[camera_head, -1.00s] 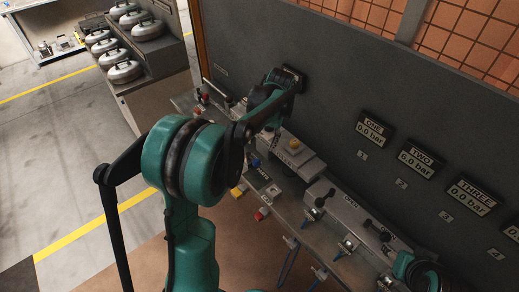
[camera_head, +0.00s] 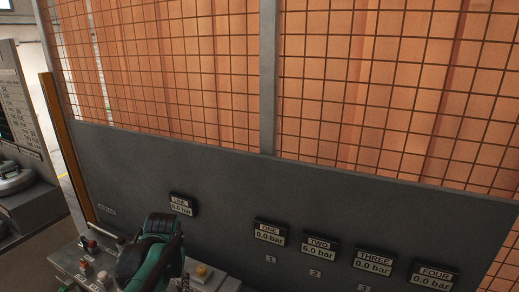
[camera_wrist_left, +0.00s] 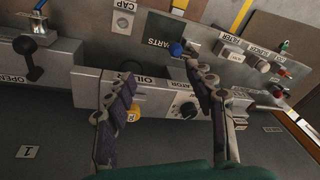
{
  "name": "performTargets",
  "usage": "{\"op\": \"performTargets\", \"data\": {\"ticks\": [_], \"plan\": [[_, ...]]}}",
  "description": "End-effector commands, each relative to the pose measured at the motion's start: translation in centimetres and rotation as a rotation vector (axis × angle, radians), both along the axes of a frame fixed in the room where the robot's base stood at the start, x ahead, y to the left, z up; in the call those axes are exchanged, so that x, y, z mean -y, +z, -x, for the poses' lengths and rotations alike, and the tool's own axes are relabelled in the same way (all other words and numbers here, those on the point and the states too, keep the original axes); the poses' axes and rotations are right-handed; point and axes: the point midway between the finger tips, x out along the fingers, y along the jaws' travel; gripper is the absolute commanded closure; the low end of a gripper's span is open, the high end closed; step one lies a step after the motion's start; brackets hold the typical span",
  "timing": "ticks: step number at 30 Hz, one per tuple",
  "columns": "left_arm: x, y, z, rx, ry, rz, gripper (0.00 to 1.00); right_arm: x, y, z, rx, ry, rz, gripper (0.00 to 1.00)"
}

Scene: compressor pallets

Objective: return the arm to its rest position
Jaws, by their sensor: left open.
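In the left wrist view my left gripper (camera_wrist_left: 158,75) is open, its two purple-padded fingers spread apart with nothing between the tips. The fingers are over a grey control panel (camera_wrist_left: 150,90), with a yellow button (camera_wrist_left: 133,113) and a black knob (camera_wrist_left: 187,110) near them. I cannot tell from this view whether they touch it. In the head view only a green and black part of my left arm shows at the bottom, in front of the bench, and the fingertips are hidden. My right arm and gripper are out of view.
A dark wall panel carries pressure displays: LINE (camera_head: 181,205), ONE (camera_head: 270,233), TWO reading 6.0 bar (camera_head: 318,247), THREE (camera_head: 374,262) and FOUR (camera_head: 433,277). A blue knob (camera_wrist_left: 176,49) and red-capped fittings (camera_wrist_left: 280,80) stand out from the panel.

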Motion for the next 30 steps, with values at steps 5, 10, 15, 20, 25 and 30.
{"op": "performTargets", "data": {"ticks": [5, 10, 15, 20, 25, 30], "plan": [[3.1, 1.1, 5.5, 0.146, -0.059, 0.031, 0.45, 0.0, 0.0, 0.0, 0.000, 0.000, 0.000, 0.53], [5.5, 0.5, 10.1, 0.285, -0.106, 0.062, 0.45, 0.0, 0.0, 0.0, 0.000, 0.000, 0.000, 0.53], [7.2, -0.9, 13.2, 0.391, -0.138, 0.089, 0.45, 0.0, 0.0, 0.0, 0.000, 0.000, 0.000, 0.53], [7.8, -1.8, 14.5, 0.442, -0.151, 0.101, 0.45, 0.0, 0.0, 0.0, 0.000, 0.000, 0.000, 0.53], [8.0, -1.9, 14.6, 0.453, -0.154, 0.103, 0.45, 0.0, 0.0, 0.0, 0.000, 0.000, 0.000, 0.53], [7.9, -1.9, 14.6, 0.452, -0.154, 0.103, 0.45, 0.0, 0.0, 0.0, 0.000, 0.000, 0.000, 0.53]]}}
